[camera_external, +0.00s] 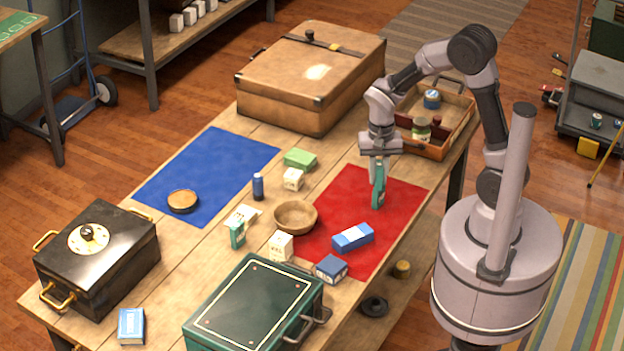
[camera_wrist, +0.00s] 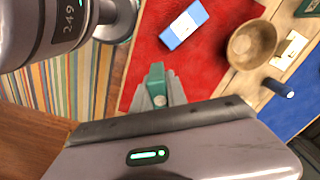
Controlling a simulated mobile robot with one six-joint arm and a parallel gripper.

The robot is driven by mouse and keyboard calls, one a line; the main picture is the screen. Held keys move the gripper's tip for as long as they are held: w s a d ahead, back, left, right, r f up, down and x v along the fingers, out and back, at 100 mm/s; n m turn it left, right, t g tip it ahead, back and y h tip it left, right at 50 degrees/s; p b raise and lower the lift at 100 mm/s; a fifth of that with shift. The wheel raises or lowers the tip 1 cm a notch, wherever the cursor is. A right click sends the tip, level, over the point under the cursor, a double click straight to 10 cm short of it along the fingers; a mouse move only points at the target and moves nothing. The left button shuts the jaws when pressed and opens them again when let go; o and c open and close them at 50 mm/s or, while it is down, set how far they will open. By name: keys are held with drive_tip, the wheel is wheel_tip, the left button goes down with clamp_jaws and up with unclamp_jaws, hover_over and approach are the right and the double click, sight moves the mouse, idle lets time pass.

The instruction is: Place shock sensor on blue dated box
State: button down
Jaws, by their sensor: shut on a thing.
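My gripper (camera_external: 378,160) is shut on a small upright teal item (camera_external: 379,190), held over the red mat (camera_external: 402,192). In the wrist view the same teal item (camera_wrist: 156,76) sits between the fingers. It may be the shock sensor; its markings cannot be read. A blue and white box (camera_external: 353,237) lies on the red mat nearby, and it also shows in the wrist view (camera_wrist: 184,25). A darker blue box (camera_external: 331,268) is at the mat's front edge. Another blue box (camera_external: 131,326) is at the table's front left. I cannot read a date on any of them.
A wooden bowl (camera_external: 295,217), white boxes (camera_external: 281,246) and a teal-and-white item (camera_external: 237,233) stand left of the red mat. A suitcase (camera_external: 310,80), wooden tray (camera_external: 450,112), black box (camera_external: 97,258) and green case (camera_external: 255,308) surround them. The blue mat (camera_external: 215,165) is mostly clear.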

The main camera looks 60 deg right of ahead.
drive_tip(key=s+a+n, duration=1.2)
drive_tip(key=s+a, duration=0.1)
drive_tip(key=a, duration=0.3)
drive_tip(key=p, duration=0.2)
hover_over(332, 264)
drive_tip(key=shift+m, duration=0.3)
wheel_tip(332, 264, down, 7)
drive_tip(key=shift+s+f, duration=0.1)
drive_tip(key=shift+s, duration=0.05)
wheel_tip(332, 264, down, 3)
drive_tip(key=shift+f+b, duration=0.1)
drive_tip(key=shift+b, duration=0.85)
drive_tip(key=shift+w+a+f, duration=0.1)
drive_tip(key=shift+w+f, duration=0.1)
drive_tip(key=shift+s+r, duration=0.1)
drive_tip(key=shift+r, duration=0.05)
drive_tip(key=c, duration=1.3)
unclamp_jaws()
drive_tip(key=shift+f, duration=0.2)
drive_tip(key=shift+c, duration=0.2)
